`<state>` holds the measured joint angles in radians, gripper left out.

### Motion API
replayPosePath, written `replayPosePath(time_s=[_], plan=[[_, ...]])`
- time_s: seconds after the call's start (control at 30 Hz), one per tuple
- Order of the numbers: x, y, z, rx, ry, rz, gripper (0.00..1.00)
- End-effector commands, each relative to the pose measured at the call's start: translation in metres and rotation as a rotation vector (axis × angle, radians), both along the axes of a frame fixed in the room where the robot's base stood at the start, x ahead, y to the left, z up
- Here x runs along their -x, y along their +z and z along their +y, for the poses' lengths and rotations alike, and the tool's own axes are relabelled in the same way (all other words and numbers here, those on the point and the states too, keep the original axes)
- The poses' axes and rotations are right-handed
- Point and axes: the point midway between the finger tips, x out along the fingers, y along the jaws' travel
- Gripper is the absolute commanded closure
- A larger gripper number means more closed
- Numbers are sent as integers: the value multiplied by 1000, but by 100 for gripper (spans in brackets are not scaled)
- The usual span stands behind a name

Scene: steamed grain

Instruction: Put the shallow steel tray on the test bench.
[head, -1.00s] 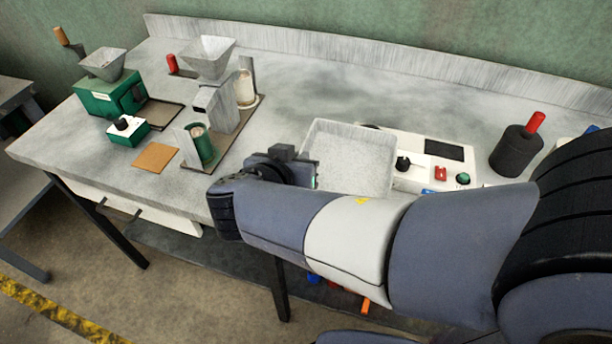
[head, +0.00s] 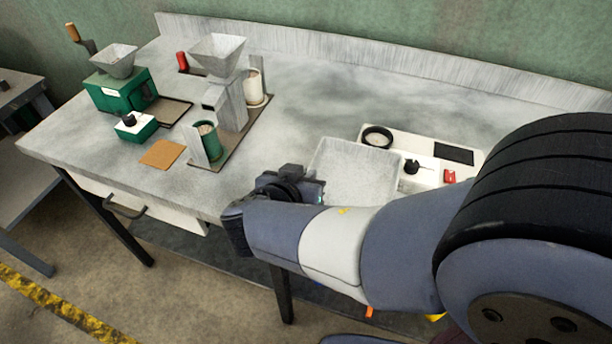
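The shallow steel tray (head: 352,166) is a pale grey, open rectangular tray in the middle of the head view. It looks empty. Its near side is hidden behind my arm. My gripper (head: 312,186) is at the tray's left near corner and appears shut on its edge; the fingertips are mostly hidden. The tray overlaps the near part of the bench top in the picture; I cannot tell whether it touches the surface. The bench (head: 320,90) is a long grey metal-topped table with a raised back edge.
A white panel (head: 400,141) with a black ring, knob and red button lies just behind the tray. At left stand a green mill (head: 120,92), a small green box (head: 135,127), a brown square mat (head: 162,154) and a grey hopper device (head: 222,95). The bench's back middle is clear.

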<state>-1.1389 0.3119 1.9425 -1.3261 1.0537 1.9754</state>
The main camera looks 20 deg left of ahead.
Motion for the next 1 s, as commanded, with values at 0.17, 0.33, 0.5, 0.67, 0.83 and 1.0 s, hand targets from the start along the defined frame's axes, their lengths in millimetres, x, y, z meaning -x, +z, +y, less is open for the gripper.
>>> replayPosePath(time_s=[0.17,0.33,0.5,0.67,0.83,1.0], plan=[[0,-3,0,0,0,-3,100],[0,-5,0,-1,0,-3,100],[0,-7,0,-1,0,-2,100],[0,-7,0,0,0,-2,100],[0,-8,0,-1,0,0,84],[0,-8,0,-1,0,0,76]])
